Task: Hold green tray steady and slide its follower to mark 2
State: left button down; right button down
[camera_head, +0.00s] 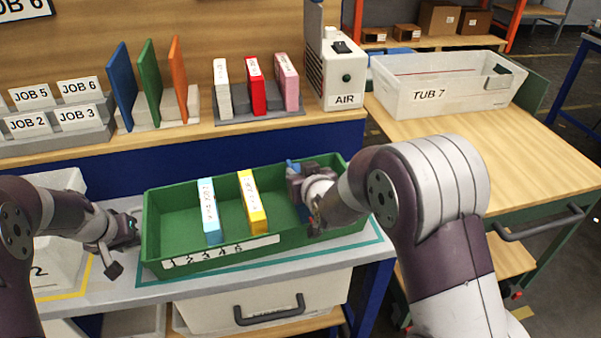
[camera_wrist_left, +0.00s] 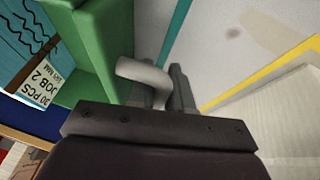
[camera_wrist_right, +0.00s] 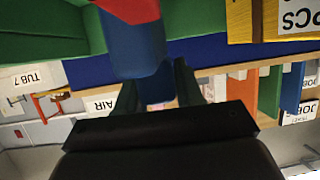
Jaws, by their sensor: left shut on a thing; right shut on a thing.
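The green tray (camera_head: 262,253) lies on the bench, with a numbered strip (camera_head: 262,244) along its front wall. A light blue card (camera_head: 209,212) and a yellow card (camera_head: 252,202) stand inside it. My left gripper (camera_head: 128,232) is at the tray's left end, shut on a grey handle (camera_wrist_left: 143,73). My right gripper (camera_head: 302,186) is inside the tray's right part, shut on the blue follower (camera_wrist_right: 138,48), which has a red tip. In the head view the gripper hides most of the follower. It is right of the yellow card and the strip's numbers.
Upright blue, green and orange panels (camera_head: 150,85) and a card rack (camera_head: 262,116) stand on the shelf behind. Tray floor between the yellow card and my right gripper is clear.

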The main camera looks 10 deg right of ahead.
jog(key=a, duration=0.3)
jog(key=shift+s+a, duration=0.15)
jog(key=shift+a, duration=0.1)
jog(key=c, duration=0.8)
grip_release()
jog(key=v, duration=1.2)
jog(key=shift+o, duration=0.3)
